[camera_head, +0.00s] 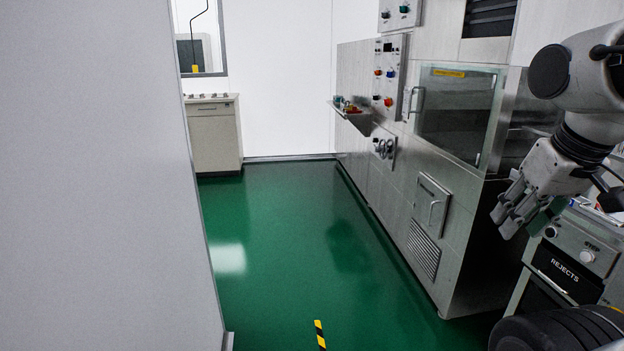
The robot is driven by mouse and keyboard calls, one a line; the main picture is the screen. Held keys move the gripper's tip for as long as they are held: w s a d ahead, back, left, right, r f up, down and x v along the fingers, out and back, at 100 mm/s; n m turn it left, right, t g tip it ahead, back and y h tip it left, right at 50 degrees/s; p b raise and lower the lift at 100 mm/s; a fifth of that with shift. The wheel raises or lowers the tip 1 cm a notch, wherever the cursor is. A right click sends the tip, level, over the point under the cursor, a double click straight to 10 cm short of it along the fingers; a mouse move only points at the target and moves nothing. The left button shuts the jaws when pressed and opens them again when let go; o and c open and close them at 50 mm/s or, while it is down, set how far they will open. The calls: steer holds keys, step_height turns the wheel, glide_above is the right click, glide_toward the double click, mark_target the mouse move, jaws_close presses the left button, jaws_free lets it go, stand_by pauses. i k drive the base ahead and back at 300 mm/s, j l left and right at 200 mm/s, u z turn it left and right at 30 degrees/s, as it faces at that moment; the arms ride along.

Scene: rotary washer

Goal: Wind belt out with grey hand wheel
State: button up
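My gripper (508,216) hangs at the right, pointing down and left, in front of the steel washer cabinet (455,215). Its fingers are seen from the side, and the gap between them is not clear. I see nothing held in it. I cannot make out a belt or a clearly grey hand wheel. Small round fittings (384,147) sit on a low plate on the washer's side, too small to identify. A cabinet marked REJECTS (565,272) stands below and right of my gripper, with a round knob (587,255) on its front.
A control panel (390,75) and a small shelf (352,118) stick out from the washer. A grey wall panel (95,180) fills the left. A pale cabinet (214,135) stands at the back. The green floor (290,240) between is clear, with a yellow-black strip (320,335).

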mark_target(384, 150)
steer(key=i+j, duration=0.1)
steer(key=i, duration=2.15)
steer(key=i+z, duration=0.1)
steer(key=i, duration=0.5)
steer(key=i+j+z, duration=0.1)
steer(key=i, duration=0.5)
steer(key=i+j+z, duration=0.15)
steer(key=i, duration=0.45)
steer(key=i+j+z, duration=0.1)
steer(key=i+z, duration=0.25)
steer(key=i+j+z, duration=0.35)
steer(key=i, duration=0.2)
steer(key=l, duration=0.1)
